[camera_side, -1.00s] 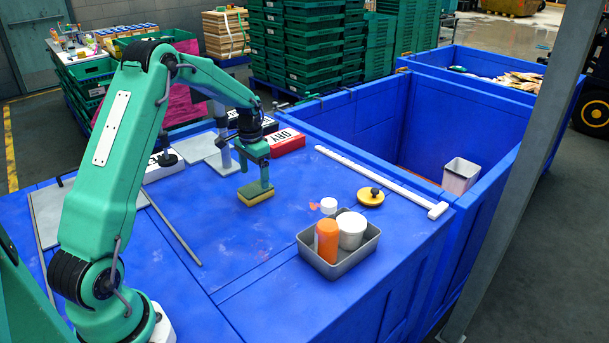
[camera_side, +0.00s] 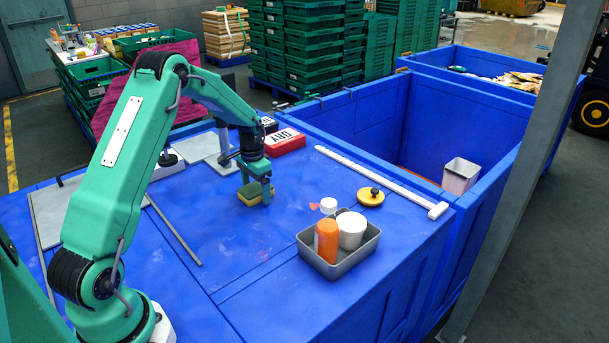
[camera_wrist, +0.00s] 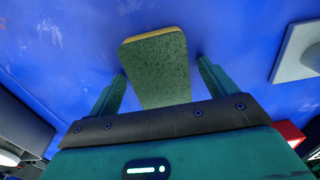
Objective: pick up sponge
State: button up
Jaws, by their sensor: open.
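The sponge (camera_side: 249,198), yellow with a dark green side, is at the middle of the blue work surface. In the side view a finger of my gripper (camera_side: 256,188) hides its right end. In the wrist view the sponge's green face (camera_wrist: 157,62) lies between the two fingers of my gripper (camera_wrist: 160,72). Gaps show on both sides of it, so the jaws are open around the sponge and not closed on it. The sponge's near end in the wrist view is hidden by the gripper body.
A grey tray (camera_side: 356,259) with an orange bottle (camera_side: 327,241) and white containers stands to the right. A yellow lid with a knob (camera_side: 371,197) lies near a white bar (camera_side: 380,180). A red box (camera_side: 285,141) is behind the gripper. The surface front of the sponge is clear.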

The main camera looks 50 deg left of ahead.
aim_at(256, 187)
jog(key=shift+c, duration=0.5)
jog(key=c, duration=1)
jog(key=shift+o, duration=0.2)
jog(key=shift+r, duration=0.15)
jog(key=shift+r, duration=0.9)
notch_tip(256, 187, up, 2)
jog(key=shift+r, duration=0.25)
jog(key=d+r, duration=0.6)
jog(key=d, duration=0.5)
jog(key=shift+s+d+r, duration=0.25)
jog(key=shift+s+d, duration=0.05)
jog(key=shift+s, duration=0.1)
